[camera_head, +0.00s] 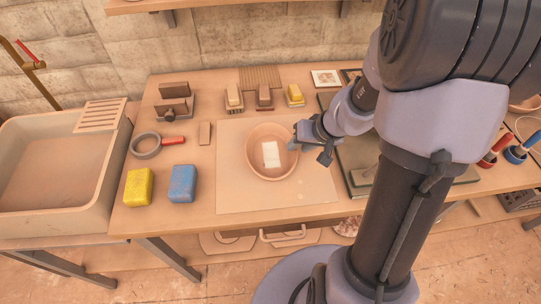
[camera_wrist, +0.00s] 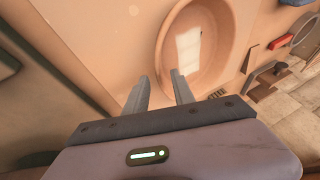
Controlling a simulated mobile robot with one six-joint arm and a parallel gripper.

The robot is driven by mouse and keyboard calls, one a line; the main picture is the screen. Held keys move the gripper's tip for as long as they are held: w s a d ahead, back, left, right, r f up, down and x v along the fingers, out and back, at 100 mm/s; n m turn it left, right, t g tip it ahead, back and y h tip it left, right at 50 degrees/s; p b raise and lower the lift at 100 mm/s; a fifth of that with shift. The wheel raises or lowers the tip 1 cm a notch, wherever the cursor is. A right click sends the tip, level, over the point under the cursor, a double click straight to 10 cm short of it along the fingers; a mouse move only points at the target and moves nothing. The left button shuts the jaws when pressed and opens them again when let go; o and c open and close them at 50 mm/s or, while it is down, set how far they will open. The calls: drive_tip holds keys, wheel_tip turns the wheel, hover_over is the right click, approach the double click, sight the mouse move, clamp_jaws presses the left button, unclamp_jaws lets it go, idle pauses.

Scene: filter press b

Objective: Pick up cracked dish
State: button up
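A round tan dish (camera_head: 258,166) stands on a pale mat in the middle of the table, with a white rectangular patch inside it. No crack can be made out. My gripper (camera_head: 294,143) is at the dish's right rim in the head view. In the wrist view the dish (camera_wrist: 222,52) lies just beyond my gripper (camera_wrist: 159,76). The two fingers are apart with nothing seen held, and the near rim shows between their tips. I cannot tell whether they touch it.
The pale mat (camera_head: 232,195) is clear around the dish. A sink (camera_head: 50,215) stands far left. Small blocks and brushes line the back. A dark green board (camera_head: 357,155) is right.

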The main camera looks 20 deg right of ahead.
drive_tip(key=shift+x, duration=1.1)
drive_tip(key=shift+r, duration=0.15)
clamp_jaws()
idle(0.4)
